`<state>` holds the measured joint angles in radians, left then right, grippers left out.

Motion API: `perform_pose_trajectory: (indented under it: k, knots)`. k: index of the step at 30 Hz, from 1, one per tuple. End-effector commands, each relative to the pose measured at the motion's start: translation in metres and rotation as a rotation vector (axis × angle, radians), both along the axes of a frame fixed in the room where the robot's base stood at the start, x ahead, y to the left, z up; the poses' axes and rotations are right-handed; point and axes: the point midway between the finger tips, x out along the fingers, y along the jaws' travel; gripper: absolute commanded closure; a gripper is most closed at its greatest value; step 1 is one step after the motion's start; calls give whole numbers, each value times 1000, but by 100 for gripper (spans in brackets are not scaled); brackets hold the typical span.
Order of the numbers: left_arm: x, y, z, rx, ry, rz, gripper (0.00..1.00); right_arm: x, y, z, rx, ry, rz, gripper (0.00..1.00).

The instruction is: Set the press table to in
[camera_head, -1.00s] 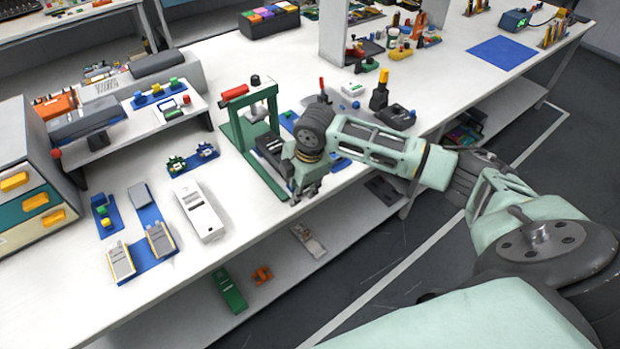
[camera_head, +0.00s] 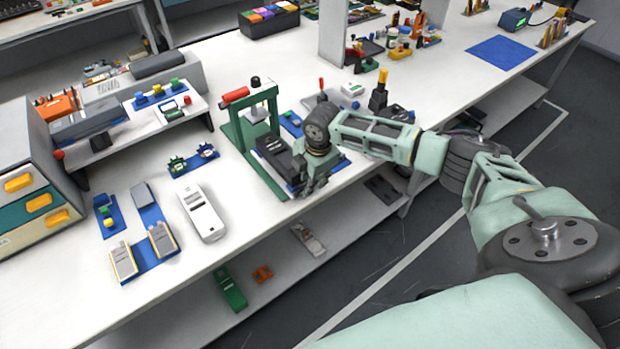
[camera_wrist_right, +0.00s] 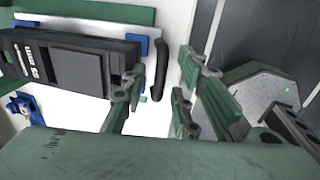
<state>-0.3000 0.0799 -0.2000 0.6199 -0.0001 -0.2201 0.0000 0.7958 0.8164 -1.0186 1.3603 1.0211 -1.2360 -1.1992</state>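The press (camera_head: 233,130) is a green frame with a red lever, standing near the front edge of the bench. Its press table (camera_head: 272,152) is a dark block low in the frame, reaching toward the bench's front edge. In the right wrist view the press table (camera_wrist_right: 85,60) is at the left, with a black curved handle (camera_wrist_right: 160,68) at its end. My right gripper (camera_head: 308,190) is at that front end. In the wrist view its fingers (camera_wrist_right: 162,85) are apart, with the handle between or just beyond their tips; contact cannot be told. My left gripper is out of view.
A white device (camera_head: 202,212) and blue trays with cells (camera_head: 150,235) lie left of the press. A black tool with a yellow top (camera_head: 379,95) stands to its right. The bench's front edge is close to my right gripper, with a lower shelf (camera_head: 290,262) below.

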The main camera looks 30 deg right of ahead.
Motion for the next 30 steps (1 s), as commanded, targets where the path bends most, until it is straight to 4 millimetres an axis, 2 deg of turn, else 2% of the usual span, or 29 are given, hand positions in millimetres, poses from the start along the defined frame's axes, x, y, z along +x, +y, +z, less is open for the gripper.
perform_pose_trajectory:
  k: [5, 15, 30]
  knots:
    - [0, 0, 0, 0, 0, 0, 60, 0, 0, 0, 0, 0, 0, 72]
    - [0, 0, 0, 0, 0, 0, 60, 0, 0, 0, 0, -1, 0, 100]
    - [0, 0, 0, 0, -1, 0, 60, 1, 0, 1, 1, -2, 0, 100]
